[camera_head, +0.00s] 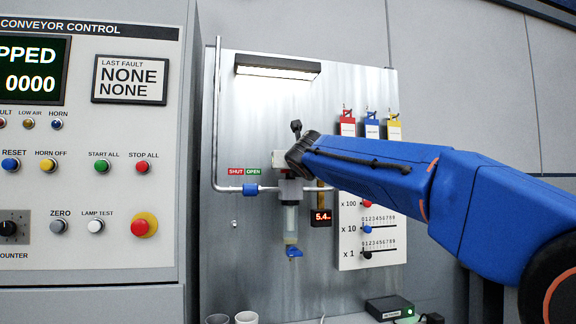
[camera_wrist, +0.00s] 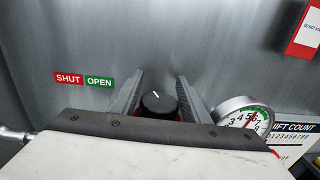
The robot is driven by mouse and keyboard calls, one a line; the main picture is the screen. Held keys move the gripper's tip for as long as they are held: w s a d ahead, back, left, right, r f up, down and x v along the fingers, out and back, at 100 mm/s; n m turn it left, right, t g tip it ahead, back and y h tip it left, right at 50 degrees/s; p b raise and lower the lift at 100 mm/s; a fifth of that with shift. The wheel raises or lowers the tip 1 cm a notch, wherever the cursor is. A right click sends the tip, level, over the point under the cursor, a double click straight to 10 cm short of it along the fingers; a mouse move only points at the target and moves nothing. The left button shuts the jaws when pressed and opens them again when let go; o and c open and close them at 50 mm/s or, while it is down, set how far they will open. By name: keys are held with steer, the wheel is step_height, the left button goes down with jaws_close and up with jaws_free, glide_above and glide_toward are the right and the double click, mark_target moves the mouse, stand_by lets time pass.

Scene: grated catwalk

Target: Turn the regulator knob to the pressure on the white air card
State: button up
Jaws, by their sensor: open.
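The black round regulator knob (camera_wrist: 158,103) shows in the wrist view, with a white mark on top pointing up and left. My gripper (camera_wrist: 158,92) is open, with one finger on each side of the knob; I cannot tell whether they touch it. Part of a red ring shows under the knob. In the head view my blue arm and wrist hide the knob, above the regulator's clear bowl (camera_head: 291,222). A round gauge (camera_wrist: 245,118) right of the knob has its red needle near 5 to 6. A red display (camera_head: 321,217) reads 5.4. I cannot pick out the white air card.
A pipe (camera_head: 217,120) runs down the panel's left side to the regulator. Red SHUT and green OPEN labels (camera_head: 244,172) sit beside it. A white shift-count board (camera_head: 370,250) and hanging tags (camera_head: 371,125) are at right. The control cabinet (camera_head: 90,200) stands at left.

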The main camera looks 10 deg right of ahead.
steer(key=shift+s, duration=0.1)
steer(key=s+a, duration=0.1)
steer(key=s, duration=1.6)
steer(key=shift+s, duration=0.15)
